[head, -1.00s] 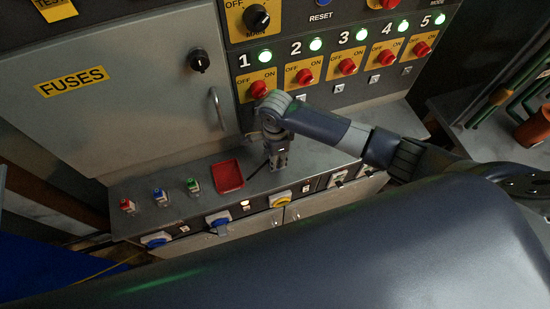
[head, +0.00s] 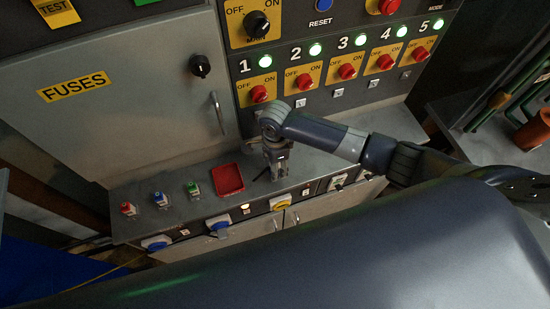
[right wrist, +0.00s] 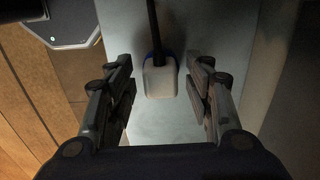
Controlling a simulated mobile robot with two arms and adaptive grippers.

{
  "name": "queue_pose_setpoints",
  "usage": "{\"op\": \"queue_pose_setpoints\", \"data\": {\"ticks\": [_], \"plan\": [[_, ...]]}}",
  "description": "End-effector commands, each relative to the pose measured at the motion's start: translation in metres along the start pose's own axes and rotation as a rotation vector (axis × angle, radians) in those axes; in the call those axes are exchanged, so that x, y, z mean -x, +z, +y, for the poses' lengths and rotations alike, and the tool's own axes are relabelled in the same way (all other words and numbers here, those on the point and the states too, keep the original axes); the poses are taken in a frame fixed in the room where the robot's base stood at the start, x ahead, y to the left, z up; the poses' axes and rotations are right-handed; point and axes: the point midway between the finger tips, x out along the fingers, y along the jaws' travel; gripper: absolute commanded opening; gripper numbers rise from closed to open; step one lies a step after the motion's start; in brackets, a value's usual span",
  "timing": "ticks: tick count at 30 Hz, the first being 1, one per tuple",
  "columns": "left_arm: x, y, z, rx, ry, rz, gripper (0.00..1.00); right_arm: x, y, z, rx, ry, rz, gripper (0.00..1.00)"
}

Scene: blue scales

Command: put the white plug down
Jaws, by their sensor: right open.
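The white plug (right wrist: 160,78) has a blue collar and a black cable leading away from it. In the right wrist view it rests on or just above the grey surface; I cannot tell contact. My right gripper (right wrist: 160,90) is open, with one finger on each side of the plug and a visible gap on both sides. In the head view my right gripper (head: 277,168) points down at the grey ledge (head: 238,209), right of the red tray (head: 228,179). There the plug is mostly hidden by the gripper. My left gripper is not in view.
Red, blue and green plugs (head: 193,189) stand on the ledge at the left. Sockets with blue and yellow covers (head: 280,203) line the ledge's front. The switch panel with red knobs (head: 304,81) and the fuse cabinet (head: 130,125) rise behind.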

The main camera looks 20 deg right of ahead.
Motion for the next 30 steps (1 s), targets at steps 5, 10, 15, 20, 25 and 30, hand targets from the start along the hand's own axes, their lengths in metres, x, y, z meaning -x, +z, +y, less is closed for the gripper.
{"op": "queue_pose_setpoints", "data": {"ticks": [5, 10, 15, 20, 25, 30], "plan": [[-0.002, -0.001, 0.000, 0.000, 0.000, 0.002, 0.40, 0.025, 0.001, -0.001, 0.000, -0.004, -0.003, 0.48], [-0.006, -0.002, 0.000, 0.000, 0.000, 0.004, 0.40, 0.063, 0.001, -0.001, 0.001, -0.006, -0.004, 0.48], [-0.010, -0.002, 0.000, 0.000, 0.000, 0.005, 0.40, 0.095, 0.000, -0.001, -0.001, -0.004, -0.002, 0.48], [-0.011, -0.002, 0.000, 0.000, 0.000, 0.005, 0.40, 0.113, 0.000, -0.001, -0.001, -0.002, -0.002, 0.48], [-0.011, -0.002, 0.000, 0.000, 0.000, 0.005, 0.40, 0.119, 0.000, -0.001, -0.001, -0.001, -0.001, 0.48], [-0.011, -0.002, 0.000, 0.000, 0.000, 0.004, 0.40, 0.119, 0.000, -0.001, -0.001, -0.001, -0.001, 0.48]]}}
